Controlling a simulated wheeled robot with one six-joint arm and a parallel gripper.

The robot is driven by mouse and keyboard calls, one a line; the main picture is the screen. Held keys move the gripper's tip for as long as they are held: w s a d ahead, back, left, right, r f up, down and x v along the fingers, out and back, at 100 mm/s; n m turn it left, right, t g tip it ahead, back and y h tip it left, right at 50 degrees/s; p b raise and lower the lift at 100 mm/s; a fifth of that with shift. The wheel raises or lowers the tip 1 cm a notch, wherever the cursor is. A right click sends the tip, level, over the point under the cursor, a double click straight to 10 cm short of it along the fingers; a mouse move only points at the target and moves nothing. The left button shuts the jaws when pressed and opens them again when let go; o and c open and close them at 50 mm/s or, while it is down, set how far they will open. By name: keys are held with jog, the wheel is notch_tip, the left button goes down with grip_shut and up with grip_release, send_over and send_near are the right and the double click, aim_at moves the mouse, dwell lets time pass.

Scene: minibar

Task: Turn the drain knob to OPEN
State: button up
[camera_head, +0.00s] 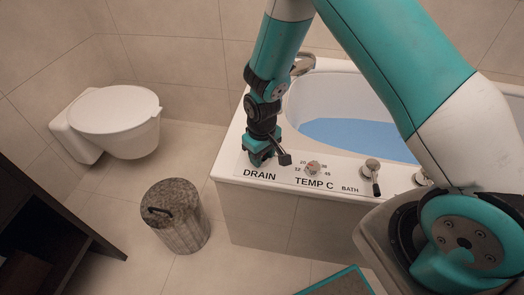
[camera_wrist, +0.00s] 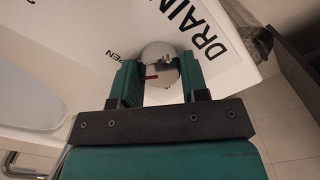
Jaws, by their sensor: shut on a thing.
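The drain knob (camera_wrist: 160,72) is a round shiny metal knob with a small red mark, seen in the wrist view beside the black DRAIN lettering (camera_wrist: 192,35). Part of the word OPEN (camera_wrist: 121,58) shows to the left of it. My gripper (camera_wrist: 160,78) has one finger on each side of the knob and is shut on it. In the head view my gripper (camera_head: 262,150) points down at the bathtub's front ledge, above the DRAIN label (camera_head: 259,175), and hides the knob. I cannot tell exactly where the red mark points.
On the same ledge to the right are the TEMP C knob (camera_head: 313,167) and the BATH lever (camera_head: 372,168). The bathtub (camera_head: 345,92) holds blue water. A lidded bin (camera_head: 177,215) and a toilet (camera_head: 115,118) stand to the left. Some floor between them is clear.

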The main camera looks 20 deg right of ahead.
jog(key=shift+m+p, duration=0.3)
jog(key=shift+m, duration=0.5)
jog(key=o, duration=0.9)
jog(key=shift+r, duration=0.15)
notch_tip(320, 180, up, 17)
jog(key=p, duration=0.3)
jog(key=shift+r, duration=0.1)
